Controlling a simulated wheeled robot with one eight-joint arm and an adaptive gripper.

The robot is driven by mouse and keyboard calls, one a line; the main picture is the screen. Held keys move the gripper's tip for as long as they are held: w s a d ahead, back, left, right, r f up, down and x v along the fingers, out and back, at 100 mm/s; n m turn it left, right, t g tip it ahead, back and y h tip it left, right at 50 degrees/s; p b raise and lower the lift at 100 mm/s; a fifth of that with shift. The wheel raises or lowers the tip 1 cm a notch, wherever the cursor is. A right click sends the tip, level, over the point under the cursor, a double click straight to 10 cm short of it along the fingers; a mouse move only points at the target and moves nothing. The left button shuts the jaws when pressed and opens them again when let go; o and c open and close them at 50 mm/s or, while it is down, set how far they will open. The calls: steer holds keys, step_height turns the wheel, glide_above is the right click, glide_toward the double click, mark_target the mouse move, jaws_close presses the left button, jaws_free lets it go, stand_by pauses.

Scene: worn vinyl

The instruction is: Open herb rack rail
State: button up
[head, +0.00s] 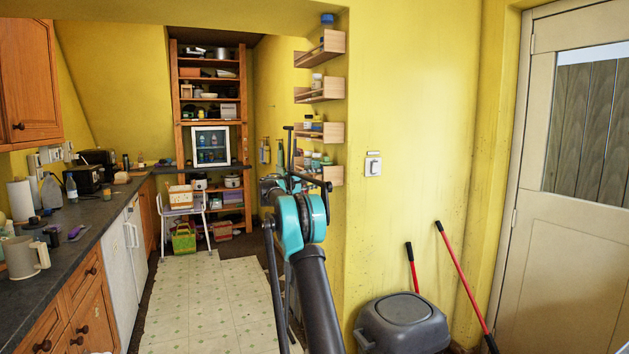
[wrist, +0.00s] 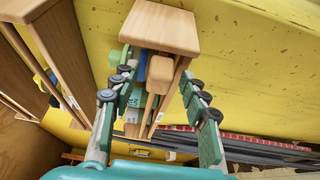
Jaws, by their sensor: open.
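The herb rack is a column of small light-wood wall shelves; its lowest shelf (head: 330,175) is partly covered by my arm in the head view. In the wrist view a broad wooden end panel of a rack shelf (wrist: 160,27) shows at top centre. A smaller wooden end piece with thin rods, apparently the rail (wrist: 158,74), lies below it. My gripper (wrist: 161,84) is open, its green fingers with dark rollers on either side of this rail. I see clear gaps to both fingers; depth is hard to judge. Blue and green items show behind the rail.
Upper rack shelves (head: 320,90) hang above on the yellow wall, with bottles and jars. A grey bin (head: 403,322) and red-handled tools (head: 465,285) stand at lower right. A dark counter (head: 75,240) runs along the left. The tiled floor (head: 215,300) between is clear.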

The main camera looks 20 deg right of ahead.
jaws_close()
stand_by(0.4)
